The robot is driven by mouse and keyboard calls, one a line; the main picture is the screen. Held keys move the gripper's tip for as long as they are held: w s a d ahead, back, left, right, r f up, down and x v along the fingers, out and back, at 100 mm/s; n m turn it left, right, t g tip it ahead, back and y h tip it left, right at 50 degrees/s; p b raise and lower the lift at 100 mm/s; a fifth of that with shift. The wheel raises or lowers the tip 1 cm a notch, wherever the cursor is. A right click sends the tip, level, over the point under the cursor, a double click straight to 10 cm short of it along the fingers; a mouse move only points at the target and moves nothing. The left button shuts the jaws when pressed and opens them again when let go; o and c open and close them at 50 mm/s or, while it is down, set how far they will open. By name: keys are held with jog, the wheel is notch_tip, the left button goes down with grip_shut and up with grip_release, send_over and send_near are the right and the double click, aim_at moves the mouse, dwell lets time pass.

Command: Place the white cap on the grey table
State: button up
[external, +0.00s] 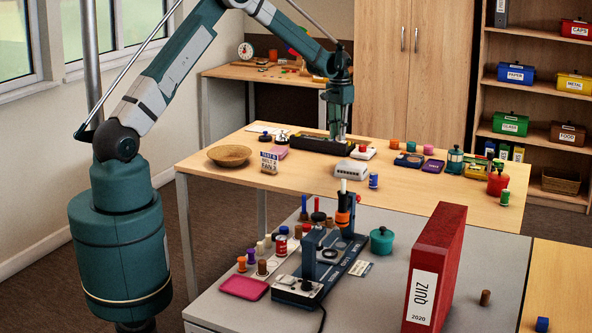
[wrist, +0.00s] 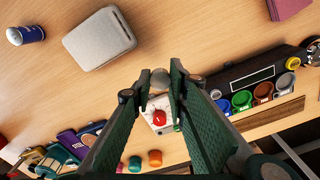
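My gripper (external: 338,137) is over the wooden table, near the black tray. In the wrist view its fingertips (wrist: 159,82) close on a small, pale, rounded thing, which I take to be the white cap (wrist: 160,77); it looks greyish in shade. In the external view I cannot make out the cap between the fingers. The grey table (external: 385,299) stands lower and in front of the wooden table. Its front middle is bare.
On the grey table stand a red quiz binder (external: 437,265), a dark machine (external: 318,262), a teal pot (external: 382,240) and several small caps. The wooden table (external: 300,183) holds a black tray (wrist: 245,75) with coloured caps, a red-button box (wrist: 160,113) and a grey case (wrist: 99,38).

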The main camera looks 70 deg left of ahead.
jog(key=shift+f, duration=0.1)
jog(key=shift+f+b, duration=0.4)
jog(key=shift+f, duration=2.65)
jog(key=shift+f, duration=1.85)
jog(key=shift+f+b, duration=0.2)
jog(key=shift+b, duration=0.2)
jog(key=o, duration=0.4)
jog(key=shift+o, duration=1)
jog(key=shift+r, duration=0.15)
